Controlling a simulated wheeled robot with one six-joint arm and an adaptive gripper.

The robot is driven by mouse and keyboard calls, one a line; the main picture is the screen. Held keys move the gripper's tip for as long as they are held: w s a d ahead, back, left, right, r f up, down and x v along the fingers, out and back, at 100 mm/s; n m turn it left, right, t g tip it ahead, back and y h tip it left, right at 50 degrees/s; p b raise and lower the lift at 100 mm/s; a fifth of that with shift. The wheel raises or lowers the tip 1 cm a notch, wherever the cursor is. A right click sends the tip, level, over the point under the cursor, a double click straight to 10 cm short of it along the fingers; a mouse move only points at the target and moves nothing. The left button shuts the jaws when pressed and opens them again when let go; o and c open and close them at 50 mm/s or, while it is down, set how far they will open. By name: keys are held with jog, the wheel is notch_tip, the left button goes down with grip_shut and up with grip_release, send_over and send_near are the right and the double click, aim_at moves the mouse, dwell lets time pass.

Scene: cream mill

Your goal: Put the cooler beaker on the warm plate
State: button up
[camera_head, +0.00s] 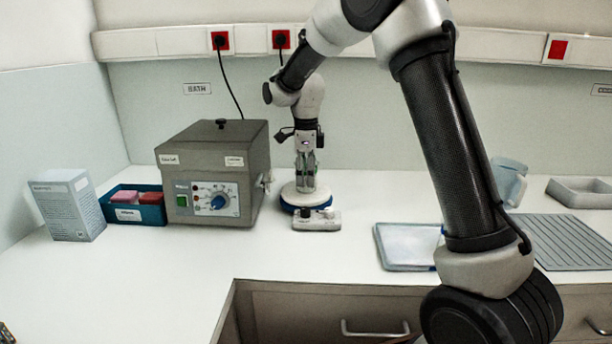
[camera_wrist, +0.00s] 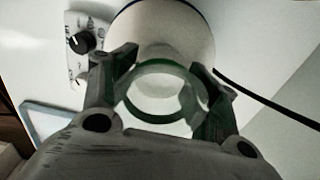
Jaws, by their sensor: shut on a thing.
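My gripper (camera_head: 306,172) points down over the round white plate (camera_head: 292,196) with a blue rim, right of the grey bath. It is shut on a clear glass beaker (camera_wrist: 180,104), whose round rim looks greenish between the two fingers in the wrist view. In the head view the beaker is mostly hidden by the fingers. The plate fills the top of the wrist view (camera_wrist: 150,28), just beyond the beaker. I cannot tell whether the beaker's base touches the plate. A small control unit (camera_head: 317,220) with a dark knob sits at the plate's front; its knob (camera_wrist: 82,42) shows at the upper left of the wrist view.
The grey bath (camera_head: 212,165) with a blue dial stands left of the plate. Further left are a blue bin (camera_head: 150,214) of coloured packs and a box (camera_head: 68,206). To the right lie a shallow tray (camera_head: 402,245), a ribbed mat (camera_head: 565,242) and a clear jug (camera_head: 508,180).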

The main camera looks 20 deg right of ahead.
jog(key=o, duration=1.2)
notch_tip(320, 180, up, 12)
jog(key=s+d+r+n+t, duration=0.1)
jog(key=s+d+r+n, duration=0.2)
jog(key=s+d+n, duration=0.35)
jog(key=s+d+r+n+t, duration=0.1)
jog(key=s+d+r+n, duration=0.2)
jog(key=s, duration=0.7)
jog(key=s+d+f+n+t, duration=0.1)
jog(key=s+d+f+n, duration=0.2)
jog(key=s+n, duration=0.3)
jog(key=s+d+f+n+t, duration=0.1)
jog(key=s+d+f+n, duration=0.2)
jog(key=s, duration=0.9)
jog(key=n, duration=0.3)
jog(key=shift+s, duration=0.4)
